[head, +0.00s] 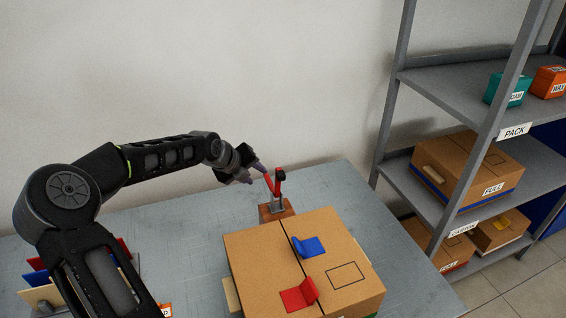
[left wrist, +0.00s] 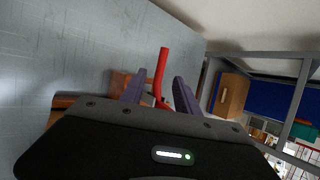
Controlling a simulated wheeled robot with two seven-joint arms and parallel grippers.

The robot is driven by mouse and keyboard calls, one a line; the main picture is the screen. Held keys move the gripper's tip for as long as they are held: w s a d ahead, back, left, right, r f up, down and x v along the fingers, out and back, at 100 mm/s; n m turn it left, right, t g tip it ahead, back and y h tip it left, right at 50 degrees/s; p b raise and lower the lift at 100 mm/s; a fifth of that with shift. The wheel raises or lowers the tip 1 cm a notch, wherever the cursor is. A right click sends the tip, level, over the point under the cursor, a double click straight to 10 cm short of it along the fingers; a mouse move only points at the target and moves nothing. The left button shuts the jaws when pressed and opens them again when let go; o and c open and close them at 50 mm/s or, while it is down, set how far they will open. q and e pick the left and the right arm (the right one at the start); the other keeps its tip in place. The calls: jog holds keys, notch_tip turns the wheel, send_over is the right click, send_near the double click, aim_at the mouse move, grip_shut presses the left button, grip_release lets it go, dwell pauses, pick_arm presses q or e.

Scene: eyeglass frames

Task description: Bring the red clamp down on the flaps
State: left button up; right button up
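The red clamp (head: 268,184) stands on a brown wooden block at the far edge of the carton, its red handle raised and leaning left. The handle also shows in the left wrist view (left wrist: 161,68), between the two purple fingers in the picture. My left gripper (head: 254,174) is open just left of the handle's top. I cannot tell whether a finger touches it. The carton (head: 262,258) has its top flaps lying flat with a seam between them. A blue piece (head: 309,247) and a red piece (head: 298,295) stand on top. My right gripper is out of view.
The grey table (head: 190,235) has free room left of the carton. Red, blue and cream panels (head: 38,280) stand at the lower left, partly behind my arm. A metal shelf (head: 450,95) with boxes stands at the right. A wall is behind the table.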

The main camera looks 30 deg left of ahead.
aim_at(267, 180)
pick_arm(q)
jog(key=shift+w+a+r, duration=0.1)
jog(key=shift+w+r, duration=0.05)
jog(key=shift+r, duration=0.05)
jog(key=x, duration=0.7)
jog(key=shift+w+f+p, duration=0.2)
jog(key=shift+f+p, duration=0.1)
jog(key=shift+c, duration=0.4)
grip_shut()
